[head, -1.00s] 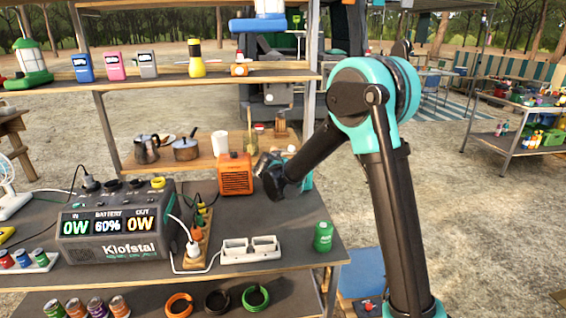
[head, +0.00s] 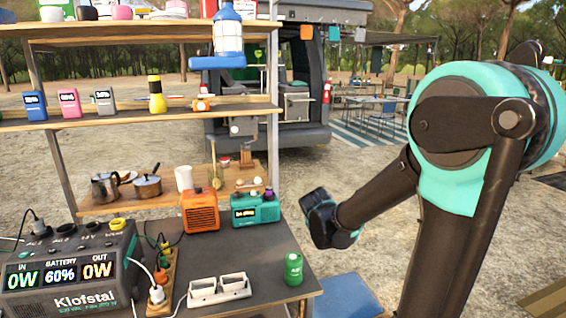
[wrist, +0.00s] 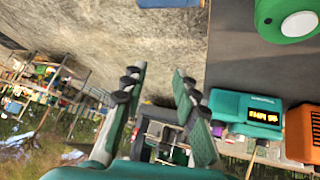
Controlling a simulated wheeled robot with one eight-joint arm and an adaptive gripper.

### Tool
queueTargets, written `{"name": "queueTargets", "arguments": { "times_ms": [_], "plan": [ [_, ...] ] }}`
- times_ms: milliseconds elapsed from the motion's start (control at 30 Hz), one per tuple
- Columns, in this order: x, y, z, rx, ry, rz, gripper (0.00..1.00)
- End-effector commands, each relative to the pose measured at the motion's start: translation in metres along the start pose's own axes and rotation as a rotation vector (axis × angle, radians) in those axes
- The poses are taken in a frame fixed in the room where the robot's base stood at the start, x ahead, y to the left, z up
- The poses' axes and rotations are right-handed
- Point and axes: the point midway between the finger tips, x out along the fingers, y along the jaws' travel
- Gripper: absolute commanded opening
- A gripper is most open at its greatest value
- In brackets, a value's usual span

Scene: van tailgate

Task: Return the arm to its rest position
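My arm is bent, with its upper link rising on the right of the head view and its forearm reaching left and down. Its end hangs right of the table's edge, over bare ground in the picture. In the head view the fingers are hidden or too dark to tell.
Wooden shelves (head: 150,115) rise behind. A blue box top (head: 348,296) is low beside the table. Open ground lies right of the table.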

Motion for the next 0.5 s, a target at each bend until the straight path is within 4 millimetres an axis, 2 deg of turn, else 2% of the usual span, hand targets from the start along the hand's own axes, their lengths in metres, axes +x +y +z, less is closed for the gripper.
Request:
{"name": "queueTargets", "arguments": {
  "times_ms": [33, 200, 300, 400, 500],
  "plan": [
    [-0.007, 0.021, 0.024, 0.002, -0.042, -0.003, 0.29],
    [-0.029, 0.06, 0.103, -0.017, -0.173, -0.056, 0.29],
    [-0.043, 0.072, 0.146, -0.027, -0.233, -0.101, 0.29],
    [-0.053, 0.077, 0.18, -0.036, -0.273, -0.144, 0.29],
    [-0.06, 0.077, 0.202, -0.044, -0.296, -0.177, 0.29]
  ]
}}
